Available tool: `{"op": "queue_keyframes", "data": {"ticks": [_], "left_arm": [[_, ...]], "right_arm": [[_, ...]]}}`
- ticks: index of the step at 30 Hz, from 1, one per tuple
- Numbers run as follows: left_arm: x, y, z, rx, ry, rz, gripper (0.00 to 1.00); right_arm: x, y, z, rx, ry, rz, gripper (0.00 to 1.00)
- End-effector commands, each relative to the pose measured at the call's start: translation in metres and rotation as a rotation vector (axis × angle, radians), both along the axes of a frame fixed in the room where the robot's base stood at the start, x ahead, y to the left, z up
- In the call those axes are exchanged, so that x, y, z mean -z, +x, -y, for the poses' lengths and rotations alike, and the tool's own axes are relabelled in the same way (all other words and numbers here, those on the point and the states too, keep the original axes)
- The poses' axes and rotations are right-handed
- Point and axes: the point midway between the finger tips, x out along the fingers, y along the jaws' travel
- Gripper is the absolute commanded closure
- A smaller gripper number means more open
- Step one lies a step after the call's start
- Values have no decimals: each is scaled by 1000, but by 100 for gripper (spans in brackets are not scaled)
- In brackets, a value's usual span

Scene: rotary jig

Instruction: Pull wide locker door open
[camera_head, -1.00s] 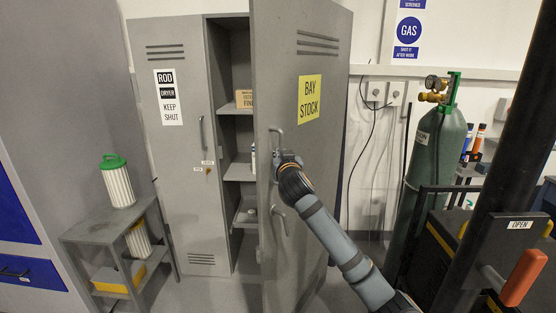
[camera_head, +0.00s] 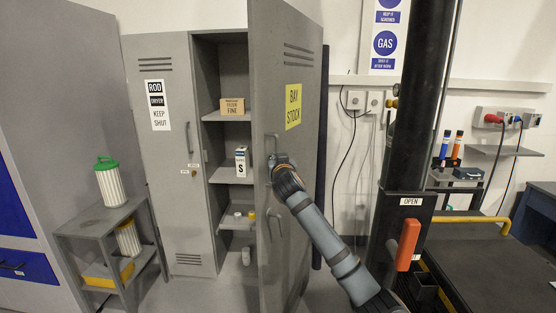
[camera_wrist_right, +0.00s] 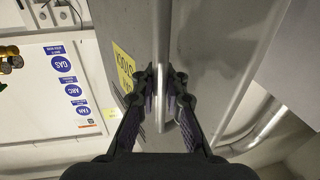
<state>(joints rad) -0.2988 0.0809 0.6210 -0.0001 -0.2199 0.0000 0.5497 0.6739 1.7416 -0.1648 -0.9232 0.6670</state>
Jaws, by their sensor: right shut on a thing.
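The wide locker door (camera_head: 292,190), grey with a yellow "BAY STOCK" label (camera_head: 294,106), stands swung partly open on the right of the locker. My right gripper (camera_head: 272,160) is at the door's upper handle, a vertical bar near the free edge. In the right wrist view my right gripper (camera_wrist_right: 161,97) is shut on the door handle (camera_wrist_right: 162,45), one finger on each side of the bar. Behind the door the shelves (camera_head: 228,173) show, holding a tan box (camera_head: 231,106) and a white box marked S (camera_head: 241,161). My left gripper is out of view.
The narrow locker door (camera_head: 164,150) on the left is closed. A dark post with an orange-red lever (camera_head: 408,245) and a dark bench (camera_head: 490,262) stand at the right.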

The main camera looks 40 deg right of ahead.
Motion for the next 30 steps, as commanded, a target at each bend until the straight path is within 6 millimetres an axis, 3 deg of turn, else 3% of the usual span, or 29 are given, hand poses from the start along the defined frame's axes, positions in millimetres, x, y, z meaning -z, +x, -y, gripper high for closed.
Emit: {"op": "queue_keyframes", "data": {"ticks": [6, 7, 12, 23, 30], "left_arm": [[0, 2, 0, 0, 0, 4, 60], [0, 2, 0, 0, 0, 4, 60], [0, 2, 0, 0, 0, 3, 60], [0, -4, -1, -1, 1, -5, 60], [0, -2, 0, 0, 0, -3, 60]], "right_arm": [[6, 1, -2, -4, 8, -8, 100], [6, 1, -2, -4, 8, -8, 87], [4, 0, -1, -3, 5, -5, 66], [-5, 0, 0, -1, 1, 0, 66], [-56, 0, -1, -2, 3, 3, 66]]}}
